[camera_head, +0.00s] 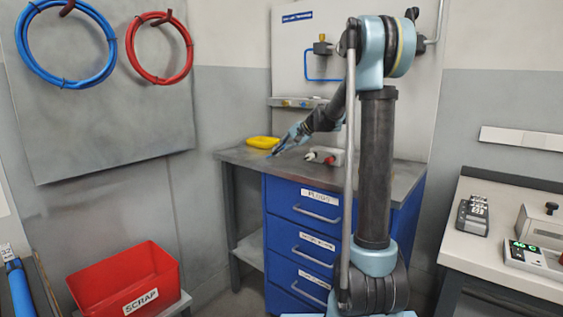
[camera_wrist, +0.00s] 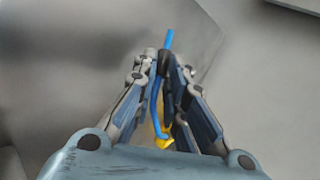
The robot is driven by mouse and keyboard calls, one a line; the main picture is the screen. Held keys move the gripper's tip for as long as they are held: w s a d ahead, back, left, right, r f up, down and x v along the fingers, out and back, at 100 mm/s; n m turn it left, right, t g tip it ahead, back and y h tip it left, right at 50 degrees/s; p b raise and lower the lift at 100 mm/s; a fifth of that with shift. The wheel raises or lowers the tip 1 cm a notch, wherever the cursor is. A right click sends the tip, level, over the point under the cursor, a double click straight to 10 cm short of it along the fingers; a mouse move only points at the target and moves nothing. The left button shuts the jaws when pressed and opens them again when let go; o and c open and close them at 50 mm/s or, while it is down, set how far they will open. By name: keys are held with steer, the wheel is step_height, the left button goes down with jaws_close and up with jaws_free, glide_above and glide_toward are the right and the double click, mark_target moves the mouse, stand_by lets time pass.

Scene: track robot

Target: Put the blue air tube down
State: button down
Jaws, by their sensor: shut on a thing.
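My gripper (camera_head: 281,147) is over the grey top of the blue drawer cabinet in the head view, pointing down and left. In the wrist view my gripper (camera_wrist: 164,68) is shut on the blue air tube (camera_wrist: 169,39). One end of the tube sticks out past the fingertips, and the rest runs back between the fingers. In the head view the tube is too small to tell apart from my fingers. I cannot tell whether it touches the worktop (camera_head: 239,156).
The blue drawer cabinet (camera_head: 303,230) is below. A red scrap bin (camera_head: 125,281) stands at lower left. Blue and red hose coils hang on the wall board.

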steer(key=shift+f, duration=0.65)
steer(key=c, duration=1.8)
jaws_free()
steer(key=shift+v, duration=4.05)
